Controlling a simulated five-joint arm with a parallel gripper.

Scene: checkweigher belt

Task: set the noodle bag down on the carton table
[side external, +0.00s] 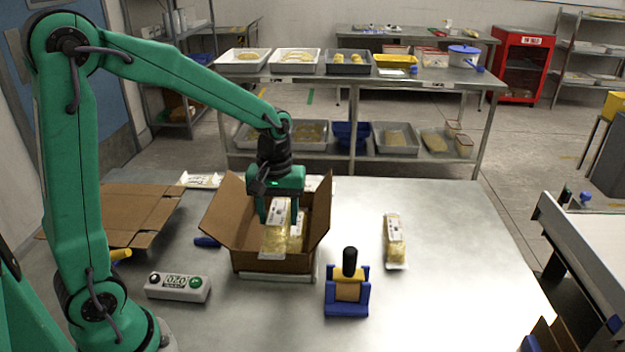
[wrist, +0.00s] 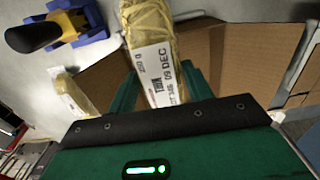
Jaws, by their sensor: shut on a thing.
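My gripper (side external: 279,208) is shut on a noodle bag (side external: 273,240), a clear pack of yellow noodles with a white printed label. In the wrist view the held bag (wrist: 148,45) sits between the fingers, its label reading 09 DEC. The bag is at the open brown carton (side external: 270,264), its lower end overlapping the front wall; I cannot tell whether it touches. Another noodle bag (side external: 297,230) shows inside the carton, partly hidden. A further noodle bag (side external: 395,240) lies on the grey metal table (side external: 440,225) to the right, and shows at left in the wrist view (wrist: 72,95).
A blue and yellow device with a black knob (side external: 348,287) stands right of the carton. A control box (side external: 178,287) stands to its left, near flat cardboard (side external: 125,215). A pale pack (side external: 200,180) lies at the back. The table's right side is mostly clear.

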